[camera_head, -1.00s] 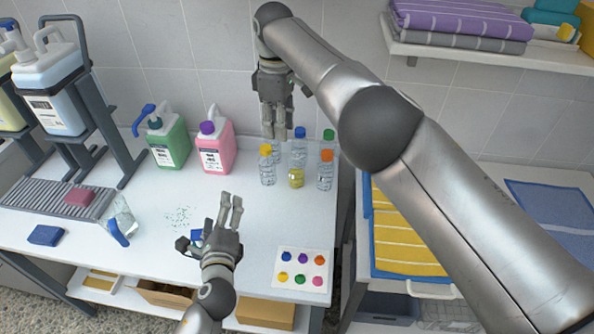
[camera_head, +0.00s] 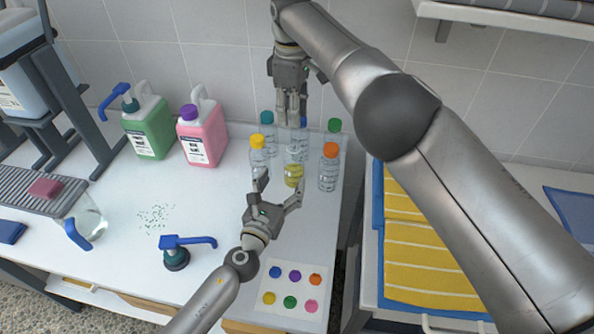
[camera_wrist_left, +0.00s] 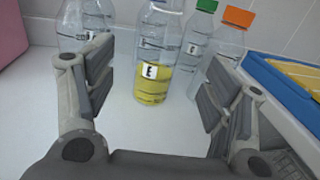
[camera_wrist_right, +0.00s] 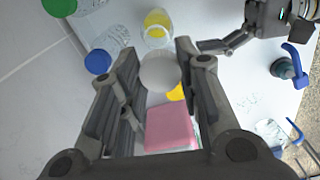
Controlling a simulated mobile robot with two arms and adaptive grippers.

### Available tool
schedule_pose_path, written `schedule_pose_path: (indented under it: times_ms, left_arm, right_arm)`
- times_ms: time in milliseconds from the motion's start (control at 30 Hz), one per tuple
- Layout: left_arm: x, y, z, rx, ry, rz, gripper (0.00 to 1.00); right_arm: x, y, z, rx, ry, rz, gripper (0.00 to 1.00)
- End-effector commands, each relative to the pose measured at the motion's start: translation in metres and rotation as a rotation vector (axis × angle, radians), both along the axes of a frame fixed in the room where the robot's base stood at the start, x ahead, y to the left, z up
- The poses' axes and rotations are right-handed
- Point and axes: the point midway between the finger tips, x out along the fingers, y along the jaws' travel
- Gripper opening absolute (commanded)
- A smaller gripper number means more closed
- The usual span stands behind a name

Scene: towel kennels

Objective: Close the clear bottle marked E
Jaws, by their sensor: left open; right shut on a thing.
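The clear bottle marked E (camera_wrist_left: 152,82) holds yellow liquid and stands upright on the white table. It also shows in the head view (camera_head: 293,174) and, from above, in the right wrist view (camera_wrist_right: 157,30). Its top is cut off in the left wrist view. My left gripper (camera_head: 281,187) is open and low in front of this bottle, with its fingers spread to either side. My right gripper (camera_head: 291,120) is above and behind the bottle. It is shut on a pale round cap-like thing (camera_wrist_right: 160,73), which shows between its fingers in the right wrist view.
Bottles with yellow (camera_head: 257,142), teal (camera_head: 267,118), blue (camera_head: 303,122), green (camera_head: 334,125) and orange (camera_head: 330,150) caps stand close around. A pink jug (camera_head: 205,140) and green jug (camera_head: 148,130) are left. A loose pump (camera_head: 176,257) and colour card (camera_head: 289,288) lie in front.

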Motion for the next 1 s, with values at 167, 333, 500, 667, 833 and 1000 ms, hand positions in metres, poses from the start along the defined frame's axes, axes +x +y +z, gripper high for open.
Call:
schedule_pose_path:
  times_ms: [167, 333, 500, 667, 833, 1000]
  left_arm:
    - [0.0, 0.0, -0.006, 0.001, -0.001, 0.0, 0.75]
    - [0.0, 0.0, -0.005, 0.0, -0.001, 0.001, 0.75]
    - [0.002, -0.001, -0.005, -0.001, -0.001, 0.001, 0.75]
    - [0.016, -0.006, -0.004, 0.0, -0.002, 0.002, 0.75]
    - [0.039, -0.014, -0.004, 0.0, -0.002, 0.002, 0.75]
    - [0.058, -0.021, -0.005, 0.0, -0.001, 0.001, 0.75]
  right_arm:
    - [0.0, 0.0, -0.006, 0.0, 0.0, -0.001, 0.24]
    - [0.0, 0.0, -0.006, 0.0, 0.0, -0.001, 0.24]
    - [0.0, 0.0, -0.006, 0.0, 0.0, -0.001, 0.24]
    - [0.0, 0.0, -0.006, 0.0, 0.0, -0.001, 0.24]
    - [0.0, 0.0, -0.006, 0.0, 0.0, -0.001, 0.24]
    - [0.0, 0.0, -0.006, 0.0, 0.0, -0.001, 0.24]
